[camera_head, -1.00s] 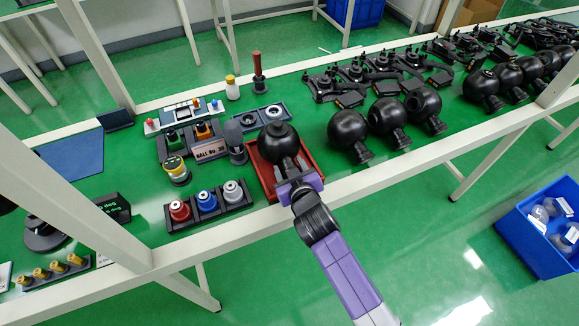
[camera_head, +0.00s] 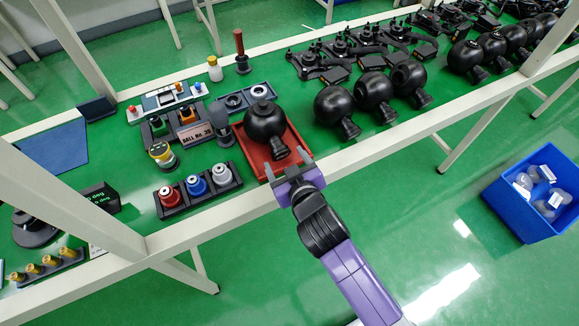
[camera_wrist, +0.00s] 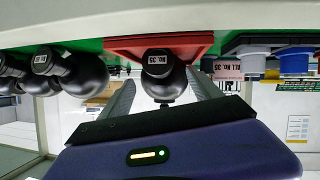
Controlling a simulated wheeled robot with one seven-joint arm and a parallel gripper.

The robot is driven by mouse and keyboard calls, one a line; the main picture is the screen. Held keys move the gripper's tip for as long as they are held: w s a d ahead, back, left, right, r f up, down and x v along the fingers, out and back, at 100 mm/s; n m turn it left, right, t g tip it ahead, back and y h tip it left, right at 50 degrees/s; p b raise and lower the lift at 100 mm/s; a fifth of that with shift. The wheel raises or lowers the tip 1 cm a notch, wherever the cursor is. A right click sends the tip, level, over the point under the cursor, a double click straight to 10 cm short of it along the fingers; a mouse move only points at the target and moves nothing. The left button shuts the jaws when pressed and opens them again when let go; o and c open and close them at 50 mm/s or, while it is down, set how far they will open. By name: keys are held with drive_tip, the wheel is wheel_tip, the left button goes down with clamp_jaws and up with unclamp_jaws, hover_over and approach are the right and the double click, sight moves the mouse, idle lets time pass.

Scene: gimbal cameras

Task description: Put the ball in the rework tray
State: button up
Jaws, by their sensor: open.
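The black ball (camera_head: 266,121) with a short neck sits in the red rework tray (camera_head: 299,152), its neck pointing toward the tray's front. In the wrist view the ball (camera_wrist: 165,82) carries a label reading "NO. 35" on its neck end, and the tray (camera_wrist: 196,43) shows along the top, upside down. My gripper (camera_head: 289,162) is open at the tray's front edge, apart from the ball. In the wrist view its two fingers (camera_wrist: 162,98) point toward the ball with a gap between them, holding nothing.
Several black balls (camera_head: 374,96) stand right of the tray. A holder with red, blue and grey capped pieces (camera_head: 197,184) lies left. A sign reading "BALL No. 35" (camera_head: 195,136) stands behind it. A white frame rail (camera_head: 350,158) runs along the bench front.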

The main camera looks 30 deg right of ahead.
drive_tip(key=shift+v, duration=1.7)
drive_tip(key=s+f+y, duration=0.1)
drive_tip(key=s+f, duration=0.1)
drive_tip(key=s, duration=0.8)
drive_tip(key=s+r, duration=0.4)
drive_tip(key=s, duration=0.3)
drive_tip(key=s+d+r+t, duration=0.1)
drive_tip(key=s+r, duration=0.2)
drive_tip(key=s, duration=0.4)
drive_tip(key=s+r+t+y, duration=0.1)
drive_tip(key=s+r, duration=0.3)
drive_tip(key=s, duration=0.3)
drive_tip(key=shift+s+d+r+m, duration=0.2)
drive_tip(key=shift+d+r+m, duration=0.15)
drive_tip(key=shift+m, duration=0.05)
